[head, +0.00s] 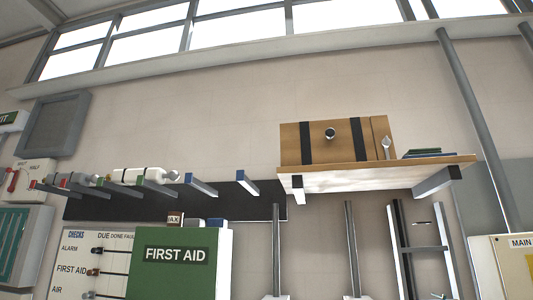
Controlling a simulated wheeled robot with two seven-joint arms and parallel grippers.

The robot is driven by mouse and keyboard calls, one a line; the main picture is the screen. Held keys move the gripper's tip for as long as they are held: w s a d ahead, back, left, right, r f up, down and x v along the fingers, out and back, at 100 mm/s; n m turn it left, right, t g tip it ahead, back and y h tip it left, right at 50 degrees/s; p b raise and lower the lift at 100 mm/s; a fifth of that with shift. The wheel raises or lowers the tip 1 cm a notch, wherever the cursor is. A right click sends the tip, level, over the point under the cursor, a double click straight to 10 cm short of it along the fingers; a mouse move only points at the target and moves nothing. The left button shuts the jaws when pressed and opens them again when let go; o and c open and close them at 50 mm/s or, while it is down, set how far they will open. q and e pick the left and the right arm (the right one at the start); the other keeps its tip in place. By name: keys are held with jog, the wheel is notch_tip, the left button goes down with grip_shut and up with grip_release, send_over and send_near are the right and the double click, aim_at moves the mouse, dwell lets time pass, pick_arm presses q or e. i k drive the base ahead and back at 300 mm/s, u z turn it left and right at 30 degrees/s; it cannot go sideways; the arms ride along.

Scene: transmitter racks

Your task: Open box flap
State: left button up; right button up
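A brown box (345,151) stands on a wooden wall shelf (340,175) at the upper right of the head view. Two black vertical bands cross its front, and a round dark knob with a light rim (330,134) sits between them. A narrow brown section at its right end is set off by a vertical line. No raised flap shows, and the top of the box is not visible from this low angle. Neither of my grippers is in view.
Several books (428,153) lie on the shelf right of the box, with a small pale upright object (387,147) between. A dark rail with brackets (180,198) holds white bottles at left. A green FIRST AID cabinet (178,265) and grey poles (277,250) stand below.

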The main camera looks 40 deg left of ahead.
aim_at(335, 141)
jog(key=u, duration=1)
jog(key=k, duration=0.5)
jog(key=u, duration=0.9)
jog(key=i, duration=0.85)
jog(key=z, duration=2.65)
